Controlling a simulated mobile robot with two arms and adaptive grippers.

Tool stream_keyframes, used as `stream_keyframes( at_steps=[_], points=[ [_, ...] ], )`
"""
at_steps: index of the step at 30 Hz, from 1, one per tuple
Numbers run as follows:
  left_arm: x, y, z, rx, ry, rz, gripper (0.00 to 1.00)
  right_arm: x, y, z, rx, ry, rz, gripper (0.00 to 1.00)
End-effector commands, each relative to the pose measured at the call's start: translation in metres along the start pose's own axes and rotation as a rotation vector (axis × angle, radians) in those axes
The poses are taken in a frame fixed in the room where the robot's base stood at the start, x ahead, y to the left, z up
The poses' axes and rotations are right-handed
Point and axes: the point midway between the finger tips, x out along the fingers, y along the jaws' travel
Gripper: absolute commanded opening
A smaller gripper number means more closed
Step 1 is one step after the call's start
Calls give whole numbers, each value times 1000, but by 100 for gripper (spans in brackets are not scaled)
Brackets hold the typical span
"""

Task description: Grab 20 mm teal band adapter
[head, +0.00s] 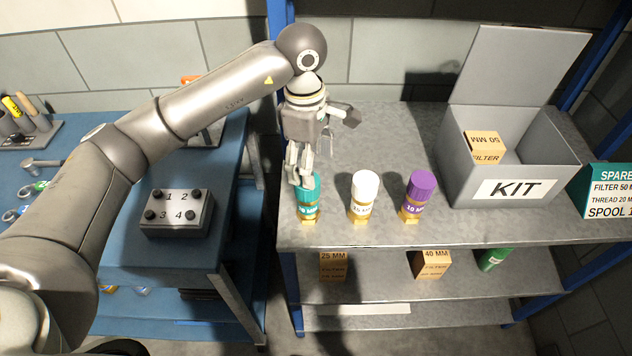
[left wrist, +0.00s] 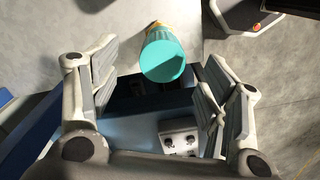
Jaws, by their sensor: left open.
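The teal band adapter (head: 308,209), a teal-topped piece with a brass base, stands upright near the front left of the metal shelf top. Its label is too small to read surely. My left gripper (head: 300,172) is just above and behind its teal top, partly covering it in the head view. In the left wrist view the teal adapter (left wrist: 163,57) shows in the gap between the open fingers of the left gripper (left wrist: 160,68), toward their tips. The gripper holds nothing. My right gripper is not in view.
A white-topped adapter (head: 363,196) and a purple-topped one (head: 418,195) stand in a row to the right. A grey KIT box (head: 515,189) holding a filter carton (head: 484,147) stands farther right. A numbered knob panel (head: 178,211) sits on the blue bench at left.

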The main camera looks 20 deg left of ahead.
Motion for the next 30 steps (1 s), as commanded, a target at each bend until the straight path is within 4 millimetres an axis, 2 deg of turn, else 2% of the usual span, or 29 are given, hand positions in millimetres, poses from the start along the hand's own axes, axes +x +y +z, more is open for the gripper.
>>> stream_keyframes(
  at_steps=[2, 5, 8, 12, 16, 20, 25, 30],
  points=[
    [-2, 1, -11, -6, 43, -2, 70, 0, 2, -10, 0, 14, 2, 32],
    [7, 1, -15, -9, 58, -7, 70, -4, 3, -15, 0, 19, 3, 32],
    [24, 0, -16, -8, 56, -8, 70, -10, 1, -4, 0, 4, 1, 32],
    [43, 0, -15, -8, 53, -6, 70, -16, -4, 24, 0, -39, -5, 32],
    [51, 0, -15, -8, 53, -4, 70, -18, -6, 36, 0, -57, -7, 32],
    [62, -2, -13, -7, 52, -8, 70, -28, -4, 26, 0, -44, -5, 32],
    [88, -3, -11, -9, 51, -8, 70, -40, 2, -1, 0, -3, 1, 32],
    [103, -2, -12, -7, 51, -5, 70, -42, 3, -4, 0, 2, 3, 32]
  ],
)
